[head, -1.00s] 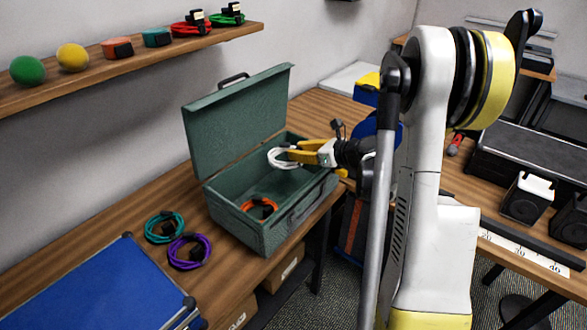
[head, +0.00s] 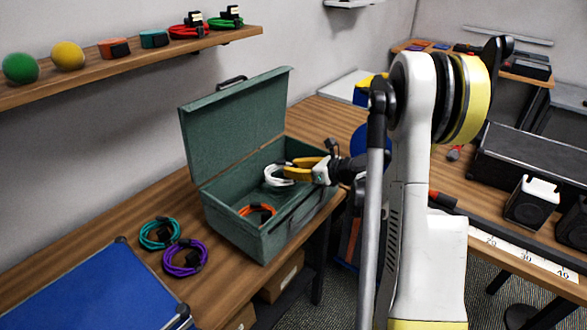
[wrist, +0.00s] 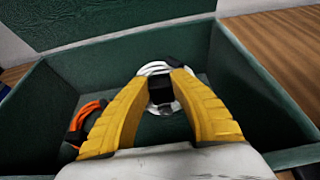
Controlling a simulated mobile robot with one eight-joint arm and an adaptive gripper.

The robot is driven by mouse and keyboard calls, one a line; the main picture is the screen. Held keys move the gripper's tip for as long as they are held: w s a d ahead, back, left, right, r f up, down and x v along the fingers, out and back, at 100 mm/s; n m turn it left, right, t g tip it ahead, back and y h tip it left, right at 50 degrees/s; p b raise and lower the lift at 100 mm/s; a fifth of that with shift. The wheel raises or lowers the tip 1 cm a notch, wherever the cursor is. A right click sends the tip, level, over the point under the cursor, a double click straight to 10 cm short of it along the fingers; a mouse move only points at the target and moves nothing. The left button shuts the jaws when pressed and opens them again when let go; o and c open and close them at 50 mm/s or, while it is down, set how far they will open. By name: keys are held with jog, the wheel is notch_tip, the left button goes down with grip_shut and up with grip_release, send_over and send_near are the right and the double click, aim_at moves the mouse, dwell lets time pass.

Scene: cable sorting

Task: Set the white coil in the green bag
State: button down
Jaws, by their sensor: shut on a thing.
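The white coil (head: 275,176) is a bundled white cable with a dark plug. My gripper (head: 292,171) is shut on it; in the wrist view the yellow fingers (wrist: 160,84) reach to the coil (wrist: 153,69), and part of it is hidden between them. No bag shows; the green container is a hinged green box (head: 228,215) with its lid (head: 238,120) raised, standing on the wooden bench. The coil is within the box's opening, toward its far end. I cannot tell whether it touches the floor of the box.
An orange coil (head: 257,211) lies inside the box at its near end. Teal (head: 159,233) and purple (head: 185,258) coils lie on the bench left of the box. A blue case (head: 95,290) is at front left. A shelf (head: 130,62) holds balls and several coils.

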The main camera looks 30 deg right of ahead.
jog(key=shift+f, duration=0.2)
jog(key=c, duration=1.2)
grip_release()
jog(key=shift+s+f, duration=0.1)
